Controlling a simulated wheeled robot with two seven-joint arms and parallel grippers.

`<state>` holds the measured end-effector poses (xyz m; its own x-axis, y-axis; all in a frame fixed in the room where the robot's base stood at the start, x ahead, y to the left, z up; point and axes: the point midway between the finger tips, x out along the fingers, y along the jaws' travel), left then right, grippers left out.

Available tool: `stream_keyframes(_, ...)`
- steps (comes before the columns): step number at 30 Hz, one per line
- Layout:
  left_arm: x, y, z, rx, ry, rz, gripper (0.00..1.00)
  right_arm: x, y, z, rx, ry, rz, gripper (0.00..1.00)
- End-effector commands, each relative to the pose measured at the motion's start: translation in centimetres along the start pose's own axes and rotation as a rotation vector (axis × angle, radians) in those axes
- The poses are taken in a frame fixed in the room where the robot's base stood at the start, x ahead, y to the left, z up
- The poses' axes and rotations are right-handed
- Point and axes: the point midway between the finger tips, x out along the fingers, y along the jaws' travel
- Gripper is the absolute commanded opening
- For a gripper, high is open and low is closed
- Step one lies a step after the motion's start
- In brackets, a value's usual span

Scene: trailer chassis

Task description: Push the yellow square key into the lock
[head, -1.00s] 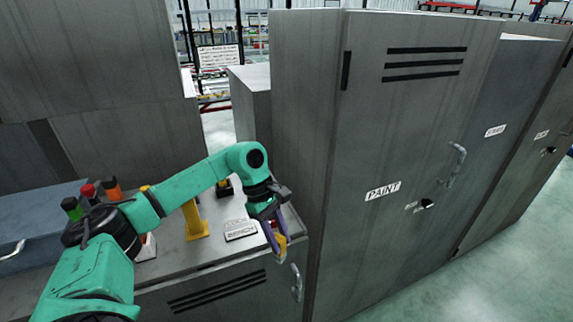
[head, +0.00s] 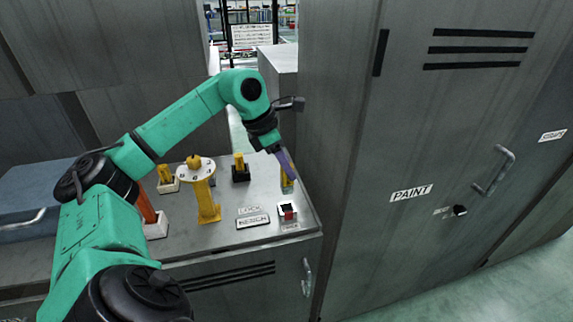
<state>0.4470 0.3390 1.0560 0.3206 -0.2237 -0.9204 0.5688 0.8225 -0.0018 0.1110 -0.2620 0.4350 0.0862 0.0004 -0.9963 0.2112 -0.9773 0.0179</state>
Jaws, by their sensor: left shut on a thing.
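My left gripper (head: 284,165) points down above the right end of the grey cabinet top. Its purple fingers are shut on a yellow piece (head: 287,185), which looks like the yellow square key; its shape is partly hidden. A small black and white block with a red face (head: 288,211) sits just below and in front of the held piece, near the front right corner. It may be the lock, but I cannot tell surely. I cannot tell whether the yellow piece touches the cabinet top. My right gripper is not in view.
A yellow stand with a round white plate (head: 207,195) and a yellow piece on a black base (head: 240,168) stand left of the gripper. A label plate (head: 252,217) lies in front. The tall PAINT cabinet (head: 340,130) rises close on the right.

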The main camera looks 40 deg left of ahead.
Motion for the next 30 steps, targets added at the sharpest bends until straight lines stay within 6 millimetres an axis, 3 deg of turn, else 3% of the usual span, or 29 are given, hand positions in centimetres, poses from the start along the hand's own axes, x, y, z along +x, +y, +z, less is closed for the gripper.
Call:
stream_keyframes(6,3.0,0.0,-1.3,0.001,0.002,0.0,0.0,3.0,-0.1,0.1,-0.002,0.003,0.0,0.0)
stream_keyframes(12,4.5,0.0,-1.9,0.001,0.001,0.001,0.0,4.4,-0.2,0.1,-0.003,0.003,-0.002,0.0)
stream_keyframes(30,4.4,0.0,-1.9,0.001,0.001,0.0,0.0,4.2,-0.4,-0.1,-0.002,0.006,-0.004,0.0)
